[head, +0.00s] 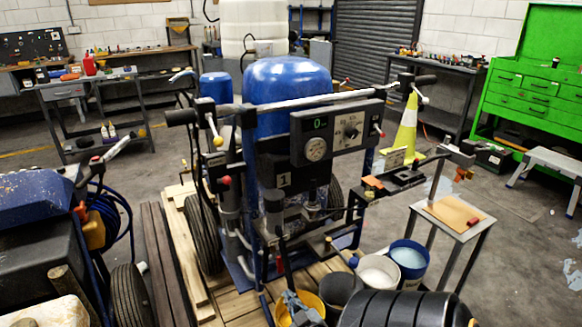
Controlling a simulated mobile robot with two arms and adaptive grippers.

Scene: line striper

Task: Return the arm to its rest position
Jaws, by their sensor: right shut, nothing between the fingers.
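My right gripper (291,297) is at the bottom centre, in front of the line striper. Its fingers look shut with nothing between them. It appears in front of a yellow bucket (318,300); whether they touch cannot be told. A black ribbed part at the bottom right looks like part of my right arm. The line striper stands at the centre, with a blue tank (287,82), a long handlebar (290,104) and a control panel (337,134) showing a green digit. My left gripper is not in view.
Dark, white and blue buckets (409,262) stand close to the right arm. A small table (452,214) is beyond them. Another blue machine (35,200) is at the left. A green tool cabinet (535,90) and a yellow cone (406,128) stand at the right.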

